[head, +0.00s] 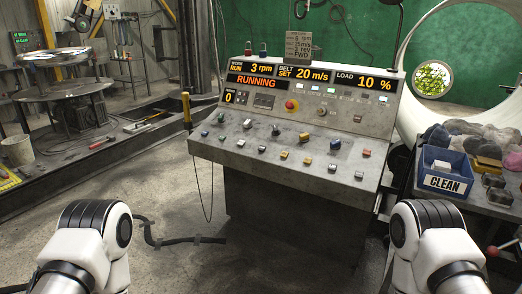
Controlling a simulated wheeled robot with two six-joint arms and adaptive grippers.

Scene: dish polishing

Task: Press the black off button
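The control console (290,150) stands upright in the middle of the head view, its sloped panel facing me. Its display (257,82) reads RUNNING, with 3 rpm, 20 m/s and LOAD 10 %. Small buttons and knobs in several colours sit on the panel and its lower ledge. A dark knob (275,130) is on the ledge, but I cannot tell whether it is the black off button; labels are too small to read. Neither gripper shows; only white arm links of mine appear at the bottom corners.
A bench at right holds a blue CLEAN bin (444,183) and grey and purple pads (470,138). A large pale ring (409,110) stands behind it. A round metal plate on a stand (63,91) is at left. Black cable lies on the open floor before the console.

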